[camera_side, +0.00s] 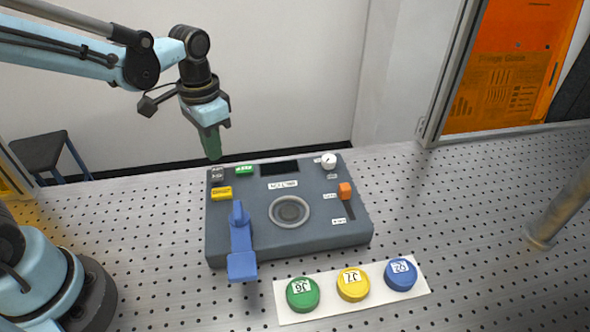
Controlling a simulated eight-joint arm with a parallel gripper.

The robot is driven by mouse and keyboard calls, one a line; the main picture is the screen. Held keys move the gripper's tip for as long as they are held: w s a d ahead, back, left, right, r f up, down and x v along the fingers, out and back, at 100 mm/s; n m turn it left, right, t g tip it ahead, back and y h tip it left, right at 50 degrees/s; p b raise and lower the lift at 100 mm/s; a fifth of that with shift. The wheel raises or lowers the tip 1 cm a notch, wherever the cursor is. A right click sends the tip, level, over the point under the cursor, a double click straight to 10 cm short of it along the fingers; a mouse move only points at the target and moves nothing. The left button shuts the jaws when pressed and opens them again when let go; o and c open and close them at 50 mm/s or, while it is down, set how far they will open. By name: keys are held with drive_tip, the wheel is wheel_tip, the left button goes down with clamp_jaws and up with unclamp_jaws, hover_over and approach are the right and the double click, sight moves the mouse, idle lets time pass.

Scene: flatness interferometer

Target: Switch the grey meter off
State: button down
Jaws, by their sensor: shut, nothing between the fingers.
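The grey meter (300,238) is a flat box on the perforated table. Its top carries a dark display (279,168), a round ring (289,211), a white knob (328,160) at the back right and an orange slider (345,191) on the right. Small black, green and yellow labelled pieces sit at its back left; their lettering is too small to read surely. A blue lever-like part (241,240) stands at its left front. My gripper (213,153) is shut and empty, above and behind the meter's back left corner, seemingly apart from it.
A white strip (325,312) in front of the meter holds a green disc (303,294), a yellow disc (352,284) and a blue disc (401,274). A metal post (555,215) stands at the right. The table between the meter and post is clear.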

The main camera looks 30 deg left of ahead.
sight(217, 169)
drive_tip(key=shift+r, duration=2)
drive_tip(key=shift+s+a+r+n+t, duration=0.25)
drive_tip(key=shift+s+n+t, duration=0.25)
drive_tip(key=shift+s+t, duration=0.55)
drive_tip(key=shift+s+a+r+n+t, duration=0.25)
drive_tip(key=shift+s+n+t, duration=0.4)
drive_tip(key=shift+t, duration=0.65)
drive_tip(key=shift+s+a+r+n+t, duration=0.1)
drive_tip(key=shift+s+a+n+t, duration=0.25)
drive_tip(key=shift+s+t, duration=0.8)
